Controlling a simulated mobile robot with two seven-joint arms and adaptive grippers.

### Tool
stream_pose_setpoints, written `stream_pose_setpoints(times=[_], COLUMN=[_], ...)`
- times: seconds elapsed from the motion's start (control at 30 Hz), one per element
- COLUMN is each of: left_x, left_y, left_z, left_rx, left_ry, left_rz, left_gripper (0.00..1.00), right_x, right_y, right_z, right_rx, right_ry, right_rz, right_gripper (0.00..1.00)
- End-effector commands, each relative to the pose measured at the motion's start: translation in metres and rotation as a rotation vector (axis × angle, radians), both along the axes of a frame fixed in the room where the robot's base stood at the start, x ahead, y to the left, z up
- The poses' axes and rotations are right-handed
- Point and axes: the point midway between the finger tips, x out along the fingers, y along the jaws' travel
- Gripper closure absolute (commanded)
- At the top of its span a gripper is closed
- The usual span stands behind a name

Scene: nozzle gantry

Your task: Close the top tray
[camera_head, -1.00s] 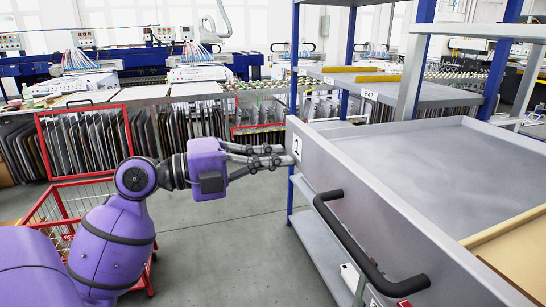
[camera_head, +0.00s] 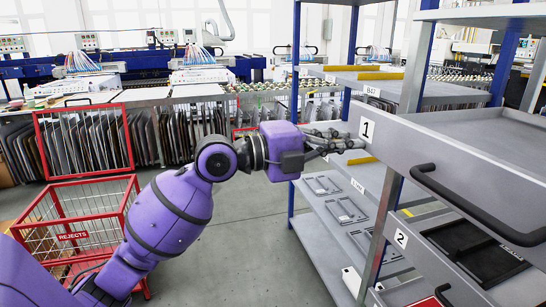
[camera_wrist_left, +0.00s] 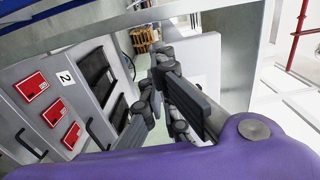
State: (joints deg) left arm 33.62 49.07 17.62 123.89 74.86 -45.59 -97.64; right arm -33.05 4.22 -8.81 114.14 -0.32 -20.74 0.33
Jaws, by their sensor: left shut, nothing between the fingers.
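The top tray (camera_head: 425,157) is a grey metal drawer with a "1" label and a black bar handle (camera_head: 478,208) on its front. It stands partly out of the rack, and its inner floor shows behind the front panel. My left gripper (camera_head: 352,141) is shut and empty, with its fingertips at the left end of the tray front, by the label. I cannot tell whether they touch it. The shut fingers also show in the left wrist view (camera_wrist_left: 158,78). My right gripper is not in view.
A tray labelled "2" (camera_head: 408,252) with a black item inside sits below. The rack's post (camera_head: 378,225) and shelves with grey plates (camera_head: 345,211) stand behind. A red rejects basket (camera_head: 75,225) is at the left. The floor between is clear.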

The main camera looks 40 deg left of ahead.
Motion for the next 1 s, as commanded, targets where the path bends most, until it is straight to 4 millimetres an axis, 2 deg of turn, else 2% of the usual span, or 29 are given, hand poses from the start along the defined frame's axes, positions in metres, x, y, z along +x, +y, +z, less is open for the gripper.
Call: stream_pose_setpoints(times=[0.03, 0.2, 0.5, 0.7, 1.0], left_x=[0.012, 0.049, 0.1, 0.119, 0.128], left_y=[-0.009, -0.037, -0.077, -0.092, -0.099], left_z=[-0.001, 0.0, 0.001, 0.001, 0.0], left_rx=[0.004, 0.002, 0.001, 0.0, -0.001], left_ry=[0.0, -0.002, -0.001, 0.0, 0.001], left_rz=[-0.001, 0.0, 0.0, 0.001, 0.001], left_gripper=[1.0, 1.0, 1.0, 1.0, 1.0], right_x=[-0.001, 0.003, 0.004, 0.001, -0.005], right_y=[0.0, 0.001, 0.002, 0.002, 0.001], right_z=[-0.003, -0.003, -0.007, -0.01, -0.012], right_rx=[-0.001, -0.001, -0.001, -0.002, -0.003], right_ry=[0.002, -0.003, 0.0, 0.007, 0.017], right_rz=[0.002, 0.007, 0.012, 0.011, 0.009], right_gripper=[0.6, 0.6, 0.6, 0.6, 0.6])
